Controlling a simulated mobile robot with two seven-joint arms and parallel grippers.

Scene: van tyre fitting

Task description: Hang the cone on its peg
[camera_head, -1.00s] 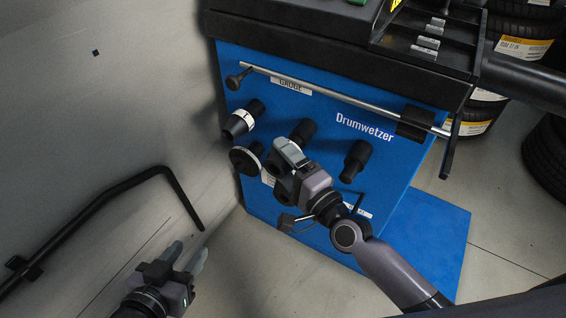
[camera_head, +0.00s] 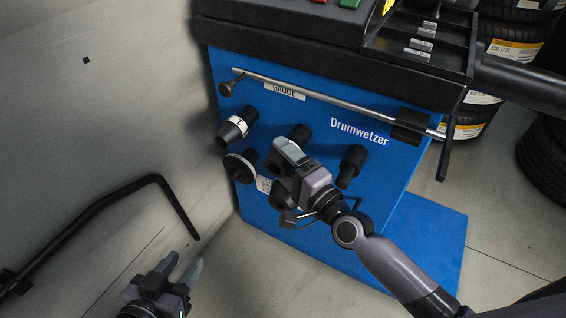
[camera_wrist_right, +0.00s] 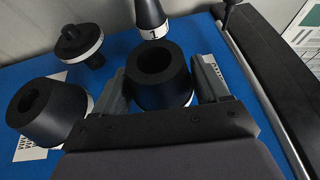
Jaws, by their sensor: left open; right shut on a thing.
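My right gripper (camera_head: 287,152) is shut on a black cone (camera_wrist_right: 160,97) with a white band at its far rim. The right wrist view shows the cone's open hole facing the camera, with one finger on each side. In the head view the cone (camera_head: 300,133) shows partly behind the gripper, close to the blue panel. No peg shows in its hole, and I cannot tell whether the cone is around a peg or touching the panel. My left gripper (camera_head: 182,268) is open and empty at the lower left, apart from the panel.
The blue panel (camera_head: 400,158) carries a cone with a white band (camera_head: 235,128), a flanged part (camera_head: 240,167), another black cone (camera_head: 282,193) and a dark part (camera_head: 351,166). A gauge rod (camera_head: 320,98) runs above them. A bent black bar (camera_head: 110,198) stands at left.

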